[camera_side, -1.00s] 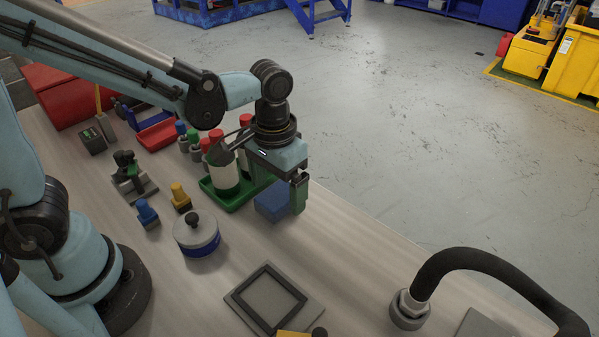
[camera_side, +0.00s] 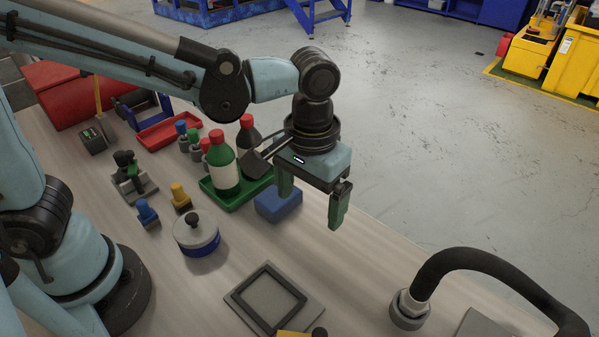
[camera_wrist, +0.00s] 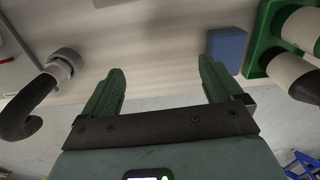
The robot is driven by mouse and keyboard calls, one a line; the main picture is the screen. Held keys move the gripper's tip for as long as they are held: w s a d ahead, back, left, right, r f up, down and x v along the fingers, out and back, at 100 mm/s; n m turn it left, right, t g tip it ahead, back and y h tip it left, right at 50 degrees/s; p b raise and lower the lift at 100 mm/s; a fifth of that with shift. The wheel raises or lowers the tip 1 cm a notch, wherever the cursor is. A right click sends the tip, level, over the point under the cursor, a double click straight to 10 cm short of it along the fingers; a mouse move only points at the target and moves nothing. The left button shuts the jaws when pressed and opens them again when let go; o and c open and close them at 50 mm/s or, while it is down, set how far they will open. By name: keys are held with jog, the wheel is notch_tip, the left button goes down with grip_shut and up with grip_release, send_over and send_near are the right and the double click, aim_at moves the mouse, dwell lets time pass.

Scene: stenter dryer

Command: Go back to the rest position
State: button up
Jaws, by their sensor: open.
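My gripper (camera_side: 309,205) is open and empty. In the side view it hangs above the far edge of the table, over and to the right of a blue block (camera_side: 278,203). Its two green fingers (camera_wrist: 158,85) are spread wide in the wrist view, with nothing between them. The blue block also shows in the wrist view (camera_wrist: 227,47), just beyond the right finger. A green tray (camera_side: 238,200) holds a green bottle with a red cap (camera_side: 223,165) and a dark bottle with a red cap (camera_side: 248,140), partly behind my gripper.
A grey pot with a knob (camera_side: 196,233), a square frame plate (camera_side: 268,298) and a thick black hose (camera_side: 480,262) stand on the table. Small coloured-top items (camera_side: 181,198) and a red tray (camera_side: 168,132) lie to the left.

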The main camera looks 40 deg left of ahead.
jog(key=w+d+f, duration=0.2)
jog(key=w+d, duration=0.1)
jog(key=w, duration=0.1)
jog(key=shift+w+d+n, duration=0.15)
jog(key=shift+w+n, duration=0.15)
dwell(0.4)
jog(key=s+a+r+m, duration=0.1)
jog(key=s+a, duration=0.6)
jog(key=shift+s+a+r, duration=0.15)
jog(key=shift+r, duration=0.1)
dwell(0.4)
